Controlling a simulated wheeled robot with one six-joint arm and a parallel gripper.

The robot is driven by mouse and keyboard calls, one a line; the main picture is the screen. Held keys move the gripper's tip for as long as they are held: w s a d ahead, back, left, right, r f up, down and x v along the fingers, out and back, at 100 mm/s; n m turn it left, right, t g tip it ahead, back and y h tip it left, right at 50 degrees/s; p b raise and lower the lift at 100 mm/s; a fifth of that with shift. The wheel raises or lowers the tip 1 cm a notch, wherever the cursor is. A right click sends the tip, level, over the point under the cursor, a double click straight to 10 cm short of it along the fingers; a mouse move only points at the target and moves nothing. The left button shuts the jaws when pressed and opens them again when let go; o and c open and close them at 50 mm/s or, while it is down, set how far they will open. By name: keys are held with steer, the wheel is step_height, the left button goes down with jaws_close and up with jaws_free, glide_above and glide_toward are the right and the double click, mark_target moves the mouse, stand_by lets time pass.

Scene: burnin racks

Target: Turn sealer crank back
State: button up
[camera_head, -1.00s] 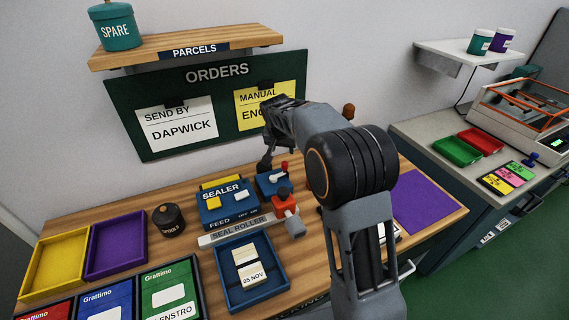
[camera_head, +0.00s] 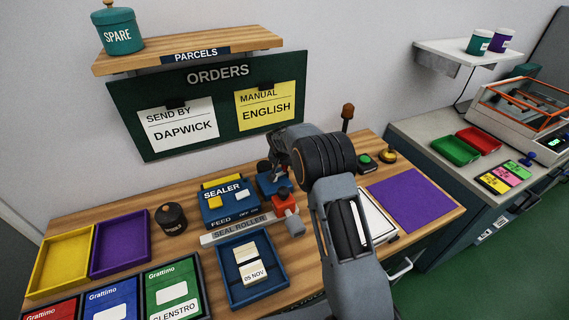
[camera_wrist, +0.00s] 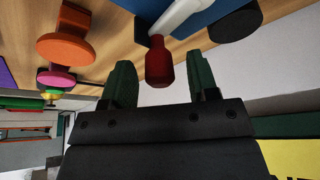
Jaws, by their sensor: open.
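The blue sealer (camera_head: 228,204) stands on the wooden bench, with a small blue box (camera_head: 267,186) at its right. In the wrist view a white crank arm (camera_wrist: 183,14) ends in a dark red handle knob (camera_wrist: 158,66). My gripper (camera_wrist: 160,75) is open, with one green finger on each side of the knob and a visible gap at both sides. In the head view my gripper (camera_head: 272,168) is down near the blue box, and my own arm partly hides it and the crank.
A red-topped grey piece (camera_head: 285,200) stands just right of the sealer, above the seal roller strip (camera_head: 237,229). A blue tray (camera_head: 230,282) with cards lies in front. An orange knob (camera_wrist: 66,46) shows at the left of the wrist view. The purple mat (camera_head: 415,198) is clear.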

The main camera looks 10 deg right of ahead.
steer(key=shift+w+f, duration=0.1)
steer(key=shift+f, duration=0.2)
steer(key=c, duration=0.9)
